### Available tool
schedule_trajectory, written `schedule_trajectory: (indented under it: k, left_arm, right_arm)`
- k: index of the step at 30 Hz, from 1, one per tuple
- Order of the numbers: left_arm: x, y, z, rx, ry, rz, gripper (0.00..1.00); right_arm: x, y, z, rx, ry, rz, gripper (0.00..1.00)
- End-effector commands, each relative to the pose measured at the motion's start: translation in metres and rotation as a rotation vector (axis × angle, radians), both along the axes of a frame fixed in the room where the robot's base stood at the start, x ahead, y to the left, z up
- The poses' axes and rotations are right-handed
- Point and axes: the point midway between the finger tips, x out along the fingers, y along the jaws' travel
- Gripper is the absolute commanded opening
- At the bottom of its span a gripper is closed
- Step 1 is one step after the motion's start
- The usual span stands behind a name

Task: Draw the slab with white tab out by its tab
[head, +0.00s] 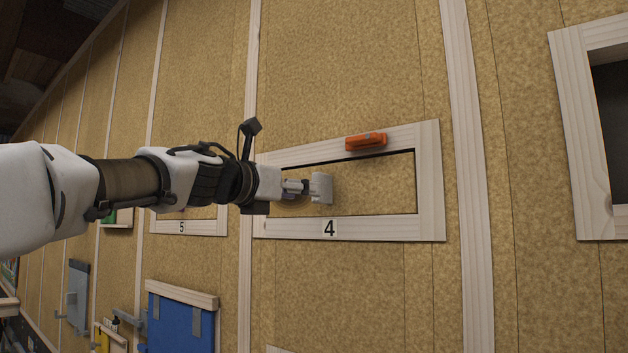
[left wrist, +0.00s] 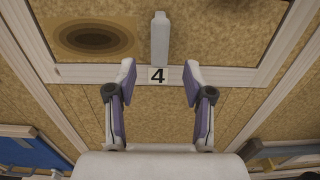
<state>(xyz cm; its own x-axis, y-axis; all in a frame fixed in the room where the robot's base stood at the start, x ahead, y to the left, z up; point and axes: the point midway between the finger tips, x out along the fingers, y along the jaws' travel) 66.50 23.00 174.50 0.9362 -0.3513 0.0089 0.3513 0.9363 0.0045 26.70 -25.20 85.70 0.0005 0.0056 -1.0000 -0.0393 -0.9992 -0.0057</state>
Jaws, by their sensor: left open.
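The slab with white tab (head: 375,188) is a tan, cork-like panel set in a pale wooden frame marked 4. Its white tab (head: 322,188) stands out from the slab; in the left wrist view the tab (left wrist: 160,38) is a narrow upright bar just above the 4 label. My left gripper (left wrist: 160,72) is open and empty. Its two fingertips are spread to either side of the tab's line, and the tab shows beyond them, not gripped. In the head view my left gripper (head: 293,187) is at the slab's left part, partly hidden by its own wrist. My right gripper is not in view.
An orange piece (head: 366,141) sits on the frame's upper rail. A dark ringed oval (left wrist: 94,38) shows on the slab beside the tab. A blue panel (head: 180,322) is at lower left, and another framed opening (head: 612,125) at right.

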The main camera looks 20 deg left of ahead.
Motion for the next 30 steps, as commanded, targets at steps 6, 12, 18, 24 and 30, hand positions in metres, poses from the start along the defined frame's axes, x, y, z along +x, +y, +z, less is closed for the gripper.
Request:
schedule_trajectory:
  k: [6, 12, 18, 24, 30]
  left_arm:
    - [0.032, -0.010, 0.001, 0.000, 0.012, 0.011, 0.52]
    - [0.057, -0.019, 0.000, -0.001, 0.010, 0.011, 0.52]
    - [0.060, -0.020, -0.002, -0.002, 0.008, 0.011, 0.52]
    - [0.060, -0.020, -0.002, -0.002, 0.008, 0.011, 0.17]
    - [0.060, -0.020, -0.002, -0.002, 0.008, 0.011, 0.00]
  right_arm:
    - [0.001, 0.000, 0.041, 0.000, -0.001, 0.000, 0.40]
    - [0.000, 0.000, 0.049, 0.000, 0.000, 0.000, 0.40]
    - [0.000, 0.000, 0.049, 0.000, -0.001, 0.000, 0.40]
    - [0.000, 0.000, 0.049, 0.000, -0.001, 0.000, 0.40]
    - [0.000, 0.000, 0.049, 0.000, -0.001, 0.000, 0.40]
